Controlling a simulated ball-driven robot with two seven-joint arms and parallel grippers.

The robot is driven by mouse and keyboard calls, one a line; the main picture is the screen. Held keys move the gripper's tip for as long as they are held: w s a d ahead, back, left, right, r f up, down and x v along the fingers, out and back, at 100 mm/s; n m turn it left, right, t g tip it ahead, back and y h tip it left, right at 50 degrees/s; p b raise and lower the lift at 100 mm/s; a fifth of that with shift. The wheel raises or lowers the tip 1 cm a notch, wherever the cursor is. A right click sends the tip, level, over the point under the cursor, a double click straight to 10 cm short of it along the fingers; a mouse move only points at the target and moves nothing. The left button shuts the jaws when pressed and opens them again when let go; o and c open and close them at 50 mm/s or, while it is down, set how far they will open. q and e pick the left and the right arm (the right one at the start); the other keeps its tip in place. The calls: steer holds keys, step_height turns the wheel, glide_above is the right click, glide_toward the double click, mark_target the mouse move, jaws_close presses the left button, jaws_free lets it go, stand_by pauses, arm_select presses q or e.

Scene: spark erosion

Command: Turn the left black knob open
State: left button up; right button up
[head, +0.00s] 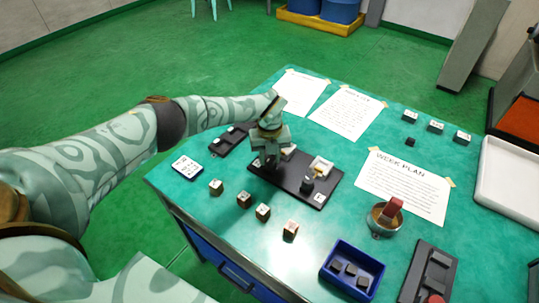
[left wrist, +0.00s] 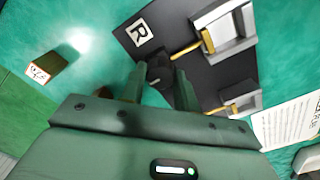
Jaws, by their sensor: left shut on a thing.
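A black plate (head: 318,195) lies on the teal table, with two white brackets and black knobs on it. My left gripper (head: 266,162) points down over the plate's left part and is shut on the left black knob, which the fingers mostly hide. The right black knob (head: 307,185) stands free, right of the gripper. In the left wrist view my left gripper (left wrist: 160,78) has its fingers a little apart, with dark material between them. My right gripper is not in view.
Several small labelled cubes (head: 263,212) line the table's near edge. A white card (head: 186,167) lies left. A round tin (head: 382,220) with a red-handled thing, a blue tray (head: 345,288) and the week plan sheet (head: 405,185) are to the right.

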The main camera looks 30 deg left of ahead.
mark_target(270, 158)
arm_select(q)
steer(key=shift+w+r, duration=0.1)
stand_by(0.3)
steer(key=o, duration=1)
steer(key=shift+c, duration=0.2)
step_height(270, 158, up, 16)
steer(key=p, duration=0.4)
